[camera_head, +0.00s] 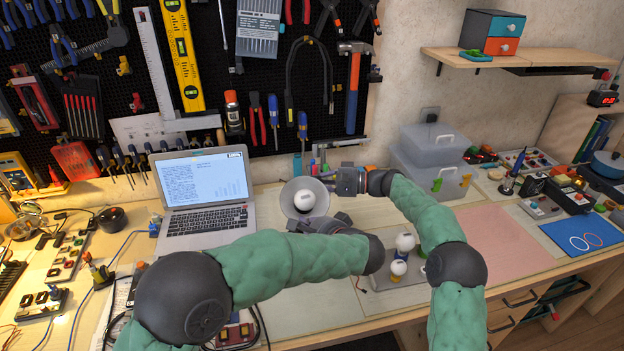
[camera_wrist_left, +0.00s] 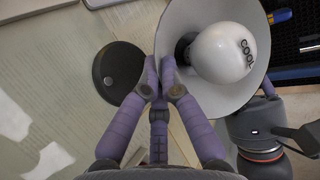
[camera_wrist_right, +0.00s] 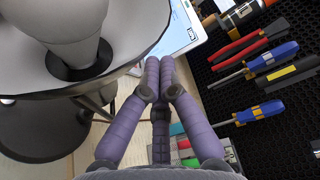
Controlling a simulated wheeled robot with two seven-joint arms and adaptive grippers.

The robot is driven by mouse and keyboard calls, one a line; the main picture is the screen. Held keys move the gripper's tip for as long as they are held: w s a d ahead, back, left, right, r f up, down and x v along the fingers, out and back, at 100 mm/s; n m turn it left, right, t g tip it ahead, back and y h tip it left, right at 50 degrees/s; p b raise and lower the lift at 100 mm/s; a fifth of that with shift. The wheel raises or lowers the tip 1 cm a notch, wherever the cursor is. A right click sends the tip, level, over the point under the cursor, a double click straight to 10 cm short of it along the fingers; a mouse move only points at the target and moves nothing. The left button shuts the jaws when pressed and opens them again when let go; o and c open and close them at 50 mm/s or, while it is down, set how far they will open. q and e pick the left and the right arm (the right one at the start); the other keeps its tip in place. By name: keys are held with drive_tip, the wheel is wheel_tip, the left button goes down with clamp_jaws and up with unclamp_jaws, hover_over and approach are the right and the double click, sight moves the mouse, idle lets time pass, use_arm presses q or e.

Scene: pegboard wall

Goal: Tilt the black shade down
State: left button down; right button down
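The lamp shade (camera_head: 302,212) shows its pale inside and white bulb (camera_head: 304,200) in the head view, facing me, in front of the pegboard. In the left wrist view the shade (camera_wrist_left: 210,105) opens around a bulb (camera_wrist_left: 222,53) marked COOL. My left gripper (camera_wrist_left: 159,65) has its fingers together at the shade's left rim; I cannot tell whether the rim is between them. The right wrist view shows the shade (camera_wrist_right: 130,50) at left. My right gripper (camera_wrist_right: 159,65) has its fingers together beside its edge, with nothing visible between them. In the head view the left fingertips are partly hidden.
A round dark base (camera_wrist_left: 118,72) stands on the table near the left fingers. An open laptop (camera_head: 205,190) is left of the lamp. Loose bulbs (camera_head: 404,242) on a tray and clear boxes (camera_head: 435,145) are to the right. Tools hang on the pegboard (camera_head: 285,85) behind.

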use_arm(q)
drive_tip(key=shift+r, duration=0.1)
use_arm(e)
drive_tip(key=shift+s+d+r, duration=0.15)
drive_tip(key=shift+s+d, duration=0.05)
drive_tip(key=shift+s, duration=0.45)
drive_tip(key=shift+s, duration=0.1)
use_arm(q)
drive_tip(key=shift+w, duration=0.1)
use_arm(e)
drive_tip(key=shift+s+d+r+n, duration=0.1)
drive_tip(key=shift+s+r+n, duration=0.1)
drive_tip(key=shift+s+n, duration=0.25)
use_arm(q)
drive_tip(key=shift+a, duration=0.1)
drive_tip(key=c, duration=1.6)
unclamp_jaws()
drive_tip(key=shift+o, duration=0.2)
